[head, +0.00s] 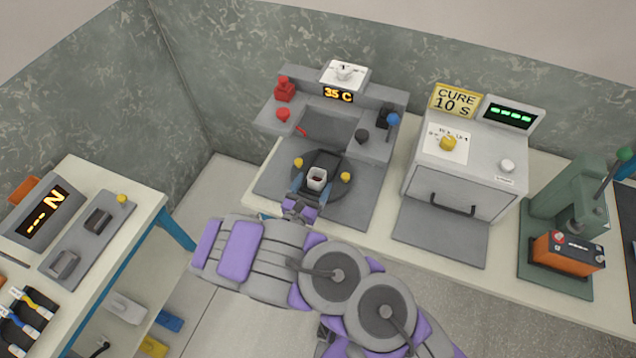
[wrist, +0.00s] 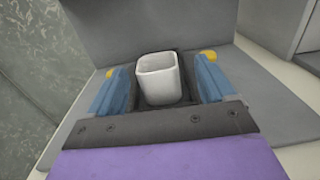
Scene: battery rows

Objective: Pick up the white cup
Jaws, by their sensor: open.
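The white cup (head: 317,178) stands upright on the round dark plate (head: 341,196) of the grey machine on the back table. In the wrist view the cup (wrist: 159,78) is a squarish white cup between the two blue fingers. My gripper (wrist: 162,90) is open, with a visible gap between the cup and each finger. In the head view my gripper (head: 312,187) reaches the cup from the front. The cup's lower part is partly hidden by my gripper in both views.
Yellow knobs (head: 298,162) flank the cup. The grey machine's raised back (head: 335,127) stands behind it. A cure oven (head: 465,178) is to the right, then a green press (head: 570,215). A side table (head: 140,185) with a display is at the left.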

